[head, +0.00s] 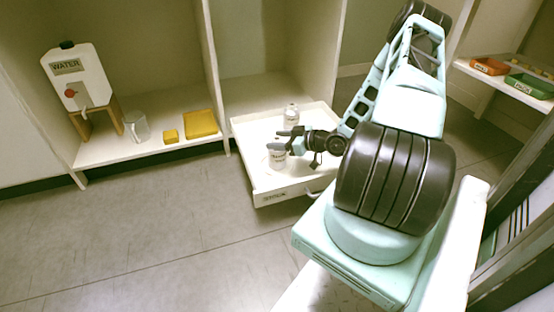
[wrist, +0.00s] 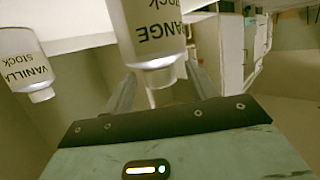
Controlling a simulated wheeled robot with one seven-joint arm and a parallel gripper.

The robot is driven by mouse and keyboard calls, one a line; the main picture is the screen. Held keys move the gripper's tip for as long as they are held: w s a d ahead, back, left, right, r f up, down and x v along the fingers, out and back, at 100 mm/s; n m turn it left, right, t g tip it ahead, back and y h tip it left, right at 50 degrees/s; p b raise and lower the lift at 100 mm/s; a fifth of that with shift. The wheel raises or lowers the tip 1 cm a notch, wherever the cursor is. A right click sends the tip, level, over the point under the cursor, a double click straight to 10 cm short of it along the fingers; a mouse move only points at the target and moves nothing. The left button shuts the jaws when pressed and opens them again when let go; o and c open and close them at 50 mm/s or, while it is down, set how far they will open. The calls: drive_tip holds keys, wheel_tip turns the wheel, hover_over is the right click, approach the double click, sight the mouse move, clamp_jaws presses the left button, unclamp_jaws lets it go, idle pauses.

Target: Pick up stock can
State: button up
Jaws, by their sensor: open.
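Two white stock cans stand in the pulled-out white drawer (head: 262,190). The nearer can (head: 278,160) is at my gripper (head: 281,139); the farther can (head: 291,115) stands behind it. In the wrist view, which appears upside down, a can whose label ends in "ANGE" (wrist: 155,25) is ahead of my gripper (wrist: 160,92), its narrow neck showing between the two fingers. A can marked "VANILLA stock" (wrist: 22,60) is at the left. My gripper is open, with its fingers pointing left in the head view. Whether the fingers touch the nearer can is unclear.
The drawer's walls surround the cans. A water dispenser (head: 80,80), a clear pitcher (head: 136,126) and yellow items (head: 200,123) sit on the left shelf. An orange tray (head: 488,66) and a green tray (head: 529,86) are at the right. The floor (head: 130,230) in front is clear.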

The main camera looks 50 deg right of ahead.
drive_tip(key=shift+b+x, duration=0.55)
drive_tip(key=shift+x, duration=0.6)
drive_tip(key=shift+w+a+f, duration=0.1)
drive_tip(key=shift+w, duration=0.1)
drive_tip(key=shift+c, duration=0.4)
clamp_jaws()
